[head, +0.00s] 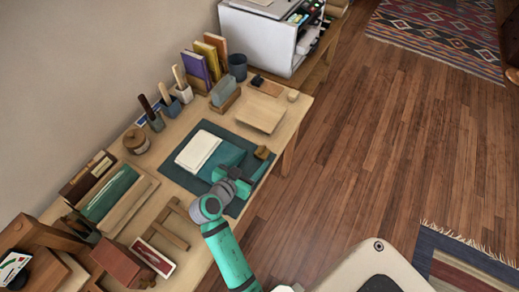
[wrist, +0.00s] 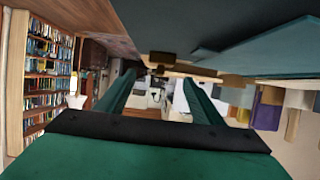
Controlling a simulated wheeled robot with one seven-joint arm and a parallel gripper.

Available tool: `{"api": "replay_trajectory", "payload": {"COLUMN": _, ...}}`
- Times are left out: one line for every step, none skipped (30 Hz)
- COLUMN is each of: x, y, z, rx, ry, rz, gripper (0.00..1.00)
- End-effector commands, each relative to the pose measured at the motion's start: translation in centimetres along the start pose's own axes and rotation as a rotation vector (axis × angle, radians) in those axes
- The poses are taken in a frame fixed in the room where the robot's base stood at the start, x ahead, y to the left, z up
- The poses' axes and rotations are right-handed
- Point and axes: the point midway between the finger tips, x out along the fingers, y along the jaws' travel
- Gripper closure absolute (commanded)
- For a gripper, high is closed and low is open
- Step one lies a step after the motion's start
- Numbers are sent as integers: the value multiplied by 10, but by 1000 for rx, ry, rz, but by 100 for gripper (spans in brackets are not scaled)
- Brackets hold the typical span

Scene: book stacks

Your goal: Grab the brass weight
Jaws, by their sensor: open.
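The brass weight (head: 262,152) is a small brownish-gold block near the right front corner of the dark mat (head: 180,178). In the wrist view the brass weight (wrist: 162,57) shows ahead, small, at the underside of the dark surface across the top. My gripper (head: 240,174) is low over the mat, on the near side of the weight and apart from it. In the wrist view my gripper's two teal fingers (wrist: 156,82) are spread with nothing between them. The fingertips are small and partly hidden in the head view.
An open book (head: 197,151) lies on the mat beside a teal flat item (head: 228,158). A wooden board (head: 261,112) lies beyond the weight. Tool holders, a round jar (head: 136,141) and boxes crowd the wall side.

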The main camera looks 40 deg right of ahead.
Motion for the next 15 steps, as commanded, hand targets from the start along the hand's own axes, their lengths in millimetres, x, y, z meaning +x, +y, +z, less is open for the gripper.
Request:
{"api": "replay_trajectory", "payload": {"x": 8, "y": 0, "z": 0, "rx": 1, "ry": -1, "rz": 2, "gripper": 39}}
{"api": "replay_trajectory", "payload": {"x": 12, "y": 0, "z": 0, "rx": 0, "ry": -1, "rz": 2, "gripper": 39}}
{"api": "replay_trajectory", "payload": {"x": 17, "y": 0, "z": 0, "rx": 1, "ry": 0, "rz": 2, "gripper": 39}}
{"api": "replay_trajectory", "payload": {"x": 20, "y": 0, "z": -1, "rx": 1, "ry": 1, "rz": 2, "gripper": 39}}
{"api": "replay_trajectory", "payload": {"x": 22, "y": 1, "z": -1, "rx": 1, "ry": 1, "rz": 3, "gripper": 39}}
{"api": "replay_trajectory", "payload": {"x": 25, "y": 1, "z": -1, "rx": 1, "ry": 0, "rz": 2, "gripper": 39}}
{"api": "replay_trajectory", "payload": {"x": 26, "y": 0, "z": -1, "rx": 1, "ry": 0, "rz": 2, "gripper": 39}}
{"api": "replay_trajectory", "payload": {"x": 27, "y": 0, "z": -1, "rx": 1, "ry": 0, "rz": 1, "gripper": 39}}
{"api": "replay_trajectory", "payload": {"x": 29, "y": 0, "z": -1, "rx": 1, "ry": 0, "rz": 1, "gripper": 39}}
{"api": "replay_trajectory", "payload": {"x": 31, "y": 0, "z": -1, "rx": 1, "ry": 0, "rz": 1, "gripper": 39}}
{"api": "replay_trajectory", "payload": {"x": 34, "y": 0, "z": -1, "rx": 1, "ry": 0, "rz": 1, "gripper": 39}}
{"api": "replay_trajectory", "payload": {"x": 39, "y": 0, "z": -2, "rx": 2, "ry": 0, "rz": 1, "gripper": 39}}
{"api": "replay_trajectory", "payload": {"x": 43, "y": 0, "z": -2, "rx": 2, "ry": -1, "rz": 2, "gripper": 39}}
{"api": "replay_trajectory", "payload": {"x": 48, "y": -1, "z": -3, "rx": 1, "ry": 0, "rz": 2, "gripper": 39}}
{"api": "replay_trajectory", "payload": {"x": 54, "y": -1, "z": -4, "rx": 2, "ry": 1, "rz": 3, "gripper": 39}}
